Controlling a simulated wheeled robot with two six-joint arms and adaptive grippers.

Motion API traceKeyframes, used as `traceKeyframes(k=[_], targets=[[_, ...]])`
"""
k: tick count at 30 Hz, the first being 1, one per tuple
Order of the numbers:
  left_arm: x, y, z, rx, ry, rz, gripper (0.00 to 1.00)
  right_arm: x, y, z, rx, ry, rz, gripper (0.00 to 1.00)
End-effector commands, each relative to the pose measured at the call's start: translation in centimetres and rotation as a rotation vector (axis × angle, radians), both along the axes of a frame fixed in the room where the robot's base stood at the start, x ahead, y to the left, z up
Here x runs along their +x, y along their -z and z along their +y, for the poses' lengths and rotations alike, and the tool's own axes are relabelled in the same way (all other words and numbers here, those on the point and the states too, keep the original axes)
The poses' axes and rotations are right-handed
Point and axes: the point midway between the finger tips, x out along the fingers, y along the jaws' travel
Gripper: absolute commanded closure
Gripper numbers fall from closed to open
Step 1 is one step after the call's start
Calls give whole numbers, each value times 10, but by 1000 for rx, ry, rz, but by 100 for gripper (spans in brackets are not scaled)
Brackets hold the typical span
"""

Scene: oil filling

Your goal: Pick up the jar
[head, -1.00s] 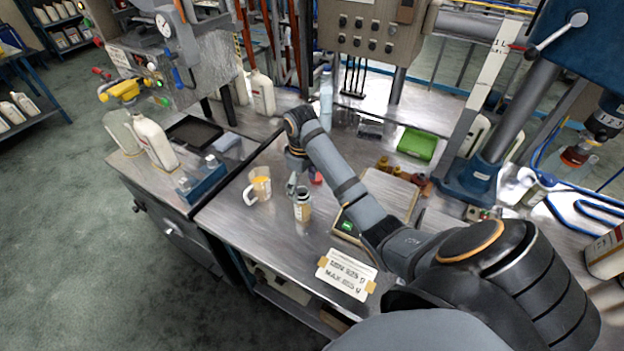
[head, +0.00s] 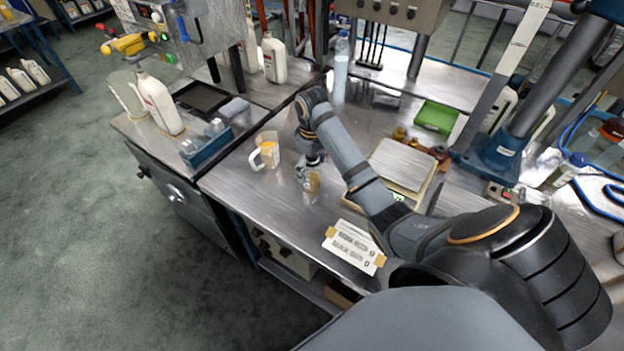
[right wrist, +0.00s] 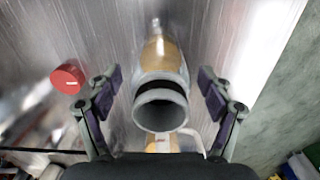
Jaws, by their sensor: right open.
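The jar (head: 313,182) is a small open glass jar with tan on its side. It stands on the metal bench in the head view, partly hidden by my right gripper (head: 309,166). In the right wrist view the jar (right wrist: 160,90) shows its round open mouth and dark neck band. It lies between the two spread fingers of the right gripper (right wrist: 159,78), with a gap visible on each side. The right gripper is open and holds nothing. My left gripper is not in view.
A handled measuring cup (head: 266,151) with amber contents stands left of the jar. A red cap (right wrist: 68,78) lies near one finger. A scale (head: 401,166) is to the right, a taped label card (head: 354,246) in front. A blue tray (head: 207,145) is on the left.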

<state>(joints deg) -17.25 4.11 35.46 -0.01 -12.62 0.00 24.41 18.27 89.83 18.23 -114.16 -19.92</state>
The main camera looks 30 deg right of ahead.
Motion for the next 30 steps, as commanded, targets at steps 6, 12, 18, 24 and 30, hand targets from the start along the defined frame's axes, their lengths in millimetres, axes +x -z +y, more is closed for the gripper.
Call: traceKeyframes(k=[6,12,18,24,30], targets=[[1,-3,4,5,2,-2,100,-1,27,2,1,-1,3,20],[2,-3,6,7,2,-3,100,0,27,1,1,0,1,27],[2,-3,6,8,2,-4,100,0,27,1,1,0,1,54],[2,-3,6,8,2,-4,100,-1,27,1,0,0,2,81],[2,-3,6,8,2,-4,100,0,27,1,1,0,1,81]])
